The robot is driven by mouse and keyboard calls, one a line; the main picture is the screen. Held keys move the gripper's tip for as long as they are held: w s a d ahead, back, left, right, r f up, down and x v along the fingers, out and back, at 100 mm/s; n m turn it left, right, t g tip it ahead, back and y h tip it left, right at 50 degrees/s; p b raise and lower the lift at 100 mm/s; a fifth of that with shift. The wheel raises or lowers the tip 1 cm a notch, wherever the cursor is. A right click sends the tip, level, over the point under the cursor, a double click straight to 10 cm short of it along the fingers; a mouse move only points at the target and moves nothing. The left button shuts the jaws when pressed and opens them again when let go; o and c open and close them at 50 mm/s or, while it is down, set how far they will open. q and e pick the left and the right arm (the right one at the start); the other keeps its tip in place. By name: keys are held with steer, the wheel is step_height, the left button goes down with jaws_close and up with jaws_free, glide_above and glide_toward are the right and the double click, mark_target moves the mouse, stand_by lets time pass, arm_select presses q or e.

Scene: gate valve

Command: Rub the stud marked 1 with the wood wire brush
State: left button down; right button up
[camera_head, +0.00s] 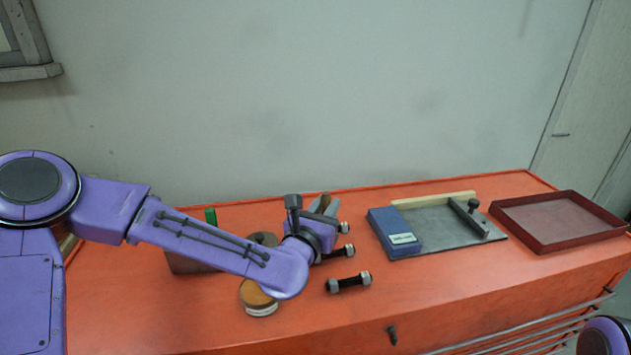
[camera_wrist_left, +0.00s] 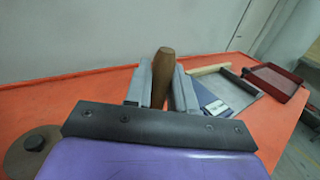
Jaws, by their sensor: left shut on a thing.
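My left gripper (camera_head: 324,206) is above the orange bench, shut on a brown wooden piece. In the left wrist view this wooden handle (camera_wrist_left: 162,75) stands between the two grey fingers; I take it for the wood wire brush, and its bristles are hidden. Several dark studs with grey nuts lie in a row beside the gripper: a front stud (camera_head: 349,283), a middle stud (camera_head: 345,251) and a back stud (camera_head: 344,228) partly hidden by the gripper. I cannot read a number on any of them. My right gripper is out of view.
A blue box (camera_head: 393,231) lies on a grey plate (camera_head: 447,218) with a clamp bar. A dark red tray (camera_head: 520,232) is at the right. A round tin (camera_head: 258,297) and a brown block are under my left forearm.

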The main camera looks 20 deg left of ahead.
mark_target(323, 193)
arm_select(q)
steer(key=shift+a+r+p, duration=0.2)
steer(key=shift+r+p, duration=0.55)
steer(key=shift+r, duration=0.5)
step_height(323, 193, up, 2)
steer(key=shift+a+r+p, duration=0.15)
steer(key=shift+p, duration=0.6)
steer(key=shift+r+p, duration=0.3)
steer(key=shift+r, duration=0.2)
